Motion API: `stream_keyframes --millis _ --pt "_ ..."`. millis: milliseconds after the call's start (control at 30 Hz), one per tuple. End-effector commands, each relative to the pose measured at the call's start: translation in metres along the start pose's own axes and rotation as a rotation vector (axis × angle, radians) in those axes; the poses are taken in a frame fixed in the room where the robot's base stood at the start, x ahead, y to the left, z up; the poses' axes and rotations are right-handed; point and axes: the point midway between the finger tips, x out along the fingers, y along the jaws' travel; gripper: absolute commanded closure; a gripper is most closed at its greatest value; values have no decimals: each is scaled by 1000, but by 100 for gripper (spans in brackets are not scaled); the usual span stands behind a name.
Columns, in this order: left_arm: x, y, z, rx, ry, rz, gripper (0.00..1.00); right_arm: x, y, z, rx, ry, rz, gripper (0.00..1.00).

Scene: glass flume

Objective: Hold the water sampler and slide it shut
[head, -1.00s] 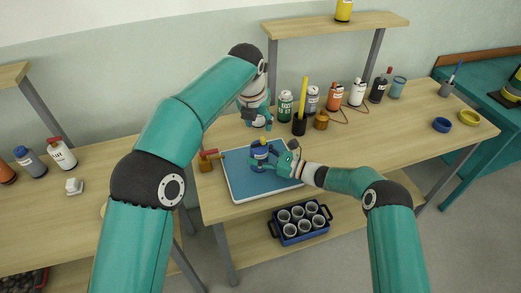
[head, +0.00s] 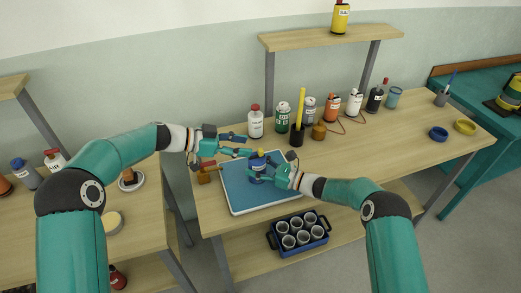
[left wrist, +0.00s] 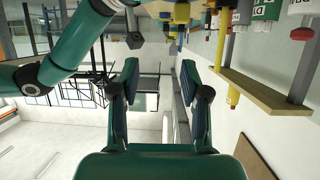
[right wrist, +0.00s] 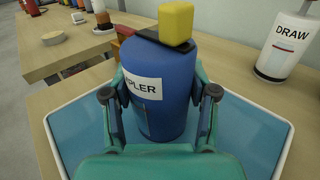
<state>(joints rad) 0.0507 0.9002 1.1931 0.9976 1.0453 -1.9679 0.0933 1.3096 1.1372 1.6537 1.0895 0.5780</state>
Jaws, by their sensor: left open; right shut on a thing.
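The water sampler (head: 258,166) is a blue cylinder with a yellow knob on top. It stands upright at the blue tray (head: 262,199). In the right wrist view the sampler (right wrist: 168,112) shows a white label ending in "PLER" and a dark slide (right wrist: 160,42) under the yellow knob (right wrist: 176,22). My right gripper (head: 268,173) is shut on the sampler's body from the right. My left gripper (head: 244,146) is open and empty, just left of and above the sampler's top. The left wrist view shows nothing between its fingers (left wrist: 164,85).
A white red-capped bottle (head: 255,124) stands behind the tray. A black cup (head: 297,136) with a yellow rod and several bottles stand to its right. A red and brown item (head: 204,174) is at the tray's left. A crate of cups (head: 299,232) is below.

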Motion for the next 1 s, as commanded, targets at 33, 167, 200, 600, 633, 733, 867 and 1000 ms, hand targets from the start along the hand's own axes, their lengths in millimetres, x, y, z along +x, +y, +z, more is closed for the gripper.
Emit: stream_keyframes --millis 33,167,200,600,633,733,867,1000 --pt "-14 -8 12 -21 -4 -24 54 0 0 0 1 1 0 82" --pt "-31 -18 28 -43 -9 -56 54 0 0 0 1 1 1 82" --pt "-32 -19 30 -47 -10 -60 54 0 0 0 1 1 1 82" --pt "27 -23 33 -45 -13 -60 54 0 0 0 1 0 0 82" --pt "33 -23 33 -45 -13 -59 54 0 0 0 1 0 0 82" --pt "51 -24 33 -44 -13 -60 54 0 0 0 1 1 0 82" --pt "69 -26 33 -45 -13 -61 54 0 0 0 1 1 0 82" --pt "80 -27 33 -44 -13 -62 54 0 0 0 1 1 0 82"
